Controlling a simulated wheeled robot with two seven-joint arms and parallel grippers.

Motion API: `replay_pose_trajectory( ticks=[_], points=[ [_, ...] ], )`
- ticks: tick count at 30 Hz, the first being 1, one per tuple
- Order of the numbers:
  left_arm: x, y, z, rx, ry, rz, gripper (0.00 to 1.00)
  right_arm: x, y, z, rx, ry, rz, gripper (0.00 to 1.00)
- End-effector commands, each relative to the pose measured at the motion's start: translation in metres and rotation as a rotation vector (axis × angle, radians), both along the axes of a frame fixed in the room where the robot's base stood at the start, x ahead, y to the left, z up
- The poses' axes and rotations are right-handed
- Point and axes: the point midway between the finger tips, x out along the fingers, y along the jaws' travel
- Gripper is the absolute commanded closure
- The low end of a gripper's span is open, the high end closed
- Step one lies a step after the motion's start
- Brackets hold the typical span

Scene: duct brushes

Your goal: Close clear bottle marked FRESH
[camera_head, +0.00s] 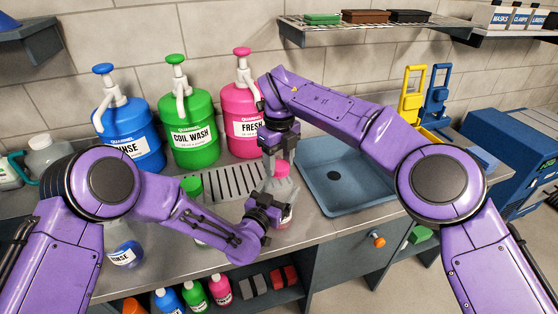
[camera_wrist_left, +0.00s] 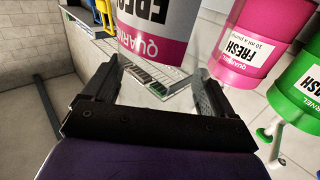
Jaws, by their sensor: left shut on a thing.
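The clear bottle marked FRESH (camera_head: 287,214) stands in front of the drip grate, with pink in its lower part. A pink cap (camera_head: 281,169) shows at its top; whether it is seated I cannot tell. My left gripper (camera_head: 268,208) is shut on the bottle. In the left wrist view the bottle (camera_wrist_left: 158,22) is between the fingers, its FRESH label upside down. My right gripper (camera_head: 280,158) points down at the cap from above; its fingertips overlap the cap, and whether they grip it is unclear.
Large jugs stand behind: blue RINSE (camera_head: 130,135), green COIL WASH (camera_head: 193,130) and pink FRESH (camera_head: 240,120). A green-capped bottle (camera_head: 192,187) and a blue RINSE bottle (camera_head: 122,252) stand left. The sink (camera_head: 345,180) lies right of my grippers.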

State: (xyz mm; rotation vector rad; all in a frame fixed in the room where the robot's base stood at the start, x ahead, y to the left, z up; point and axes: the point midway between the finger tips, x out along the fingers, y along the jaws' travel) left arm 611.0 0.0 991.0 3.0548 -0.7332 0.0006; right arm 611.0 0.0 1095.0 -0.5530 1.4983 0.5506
Motion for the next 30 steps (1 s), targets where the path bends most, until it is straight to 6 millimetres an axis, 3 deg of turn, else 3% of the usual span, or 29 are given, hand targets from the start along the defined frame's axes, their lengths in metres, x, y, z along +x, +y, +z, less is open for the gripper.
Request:
replay_pose_trajectory(
  ticks=[5,12,17,18,20,30],
  points=[
    [-0.0001,0.0,-0.0005,0.0,0.001,0.0,0.99,-0.0002,0.0004,0.0,0.001,0.001,-0.019,0.84],
    [-0.0001,0.0,-0.0005,0.0,0.001,0.0,0.99,-0.0005,0.0005,-0.0001,0.001,0.0,-0.426,0.84],
    [-0.0002,-0.0001,-0.0005,0.0,0.001,-0.001,0.99,-0.0005,0.0006,0.0,0.001,0.0,-0.427,0.84],
    [-0.0002,-0.0001,-0.0005,0.0,0.001,-0.001,0.99,-0.0005,0.0006,0.0,0.001,0.0,-0.427,0.34],
    [-0.0002,-0.0001,-0.0005,0.0,0.001,-0.001,0.99,-0.0005,0.0006,0.0,0.001,0.0,-0.426,0.17],
    [-0.0002,-0.0001,-0.0004,0.0,0.001,0.0,0.99,-0.0001,0.0004,0.0048,0.001,-0.002,-0.425,0.17]
  ],
)
